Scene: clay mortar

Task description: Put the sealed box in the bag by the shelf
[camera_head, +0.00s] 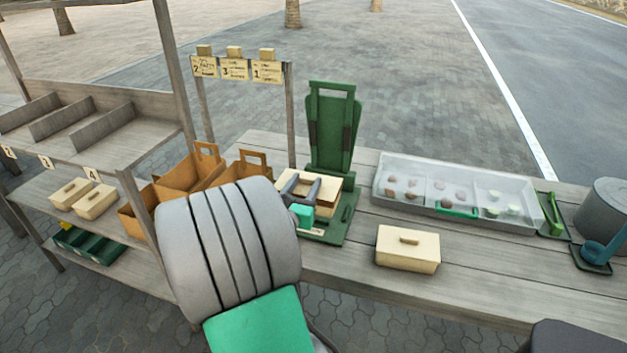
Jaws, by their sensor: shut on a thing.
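My gripper (303,188) is at the green press in the middle of the table, its grey fingers shut on a cream box (327,187). That box sits at or just above the press's base; the gap under it cannot be made out. Whether it is sealed does not show. Brown paper bags with handles stand left of the press, beside the shelf: one at the back (184,175), one nearer the press (249,160) and one at the front left (134,222). My arm hides part of them.
The green press (335,125) has its tall lid raised. A second cream box (407,250) lies on the table (470,285) at right. A clear-lidded tray (450,190) and grey pot (606,207) stand behind. The wooden shelf (150,255) at left holds two cream boxes (82,198).

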